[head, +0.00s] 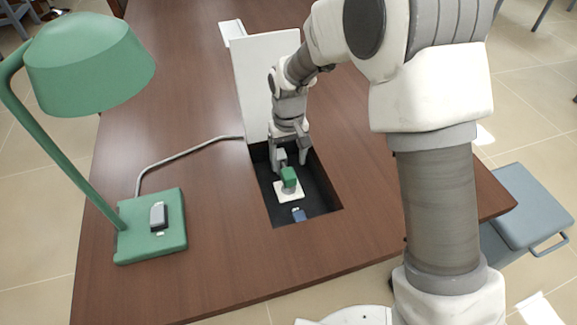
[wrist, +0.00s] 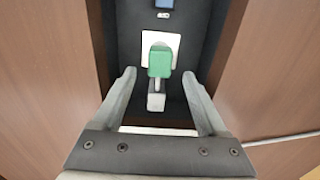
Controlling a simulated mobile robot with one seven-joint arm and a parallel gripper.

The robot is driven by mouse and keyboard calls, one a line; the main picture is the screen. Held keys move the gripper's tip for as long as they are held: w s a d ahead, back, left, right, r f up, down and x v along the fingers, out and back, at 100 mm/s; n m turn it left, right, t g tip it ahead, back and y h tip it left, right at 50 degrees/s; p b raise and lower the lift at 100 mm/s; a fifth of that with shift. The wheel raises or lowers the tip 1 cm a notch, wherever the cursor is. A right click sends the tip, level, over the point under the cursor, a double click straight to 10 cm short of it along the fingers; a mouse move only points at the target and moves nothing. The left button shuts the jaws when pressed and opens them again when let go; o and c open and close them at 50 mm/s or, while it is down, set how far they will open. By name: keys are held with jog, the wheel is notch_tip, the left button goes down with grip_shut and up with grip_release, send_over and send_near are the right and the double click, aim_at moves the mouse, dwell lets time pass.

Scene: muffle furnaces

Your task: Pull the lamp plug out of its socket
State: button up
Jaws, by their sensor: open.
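The green lamp plug (head: 289,177) sits on a white socket plate (head: 289,193) inside a dark recess in the table. In the wrist view the plug (wrist: 160,61) is upper centre, on the white plate (wrist: 172,41), with a grey piece (wrist: 156,101) on its near side. My gripper (head: 291,160) reaches down into the recess, just behind the plug in the head view. Its fingers are spread and empty; in the wrist view (wrist: 159,76) one is on each side of the plug's line, with gaps. I cannot tell their height relative to the plug. The green lamp (head: 90,62) stands at left.
The recess (head: 322,200) has close side walls. A white raised lid (head: 268,80) stands behind it. A blue piece (head: 299,215) lies at its near end. A grey cable (head: 190,150) runs from the lamp base (head: 150,246) to the recess. The table in front is clear.

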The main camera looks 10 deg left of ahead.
aim_at(288, 173)
notch_tip(288, 173, up, 12)
jog(key=p, duration=0.2)
jog(key=shift+r, duration=0.15)
dwell(0.4)
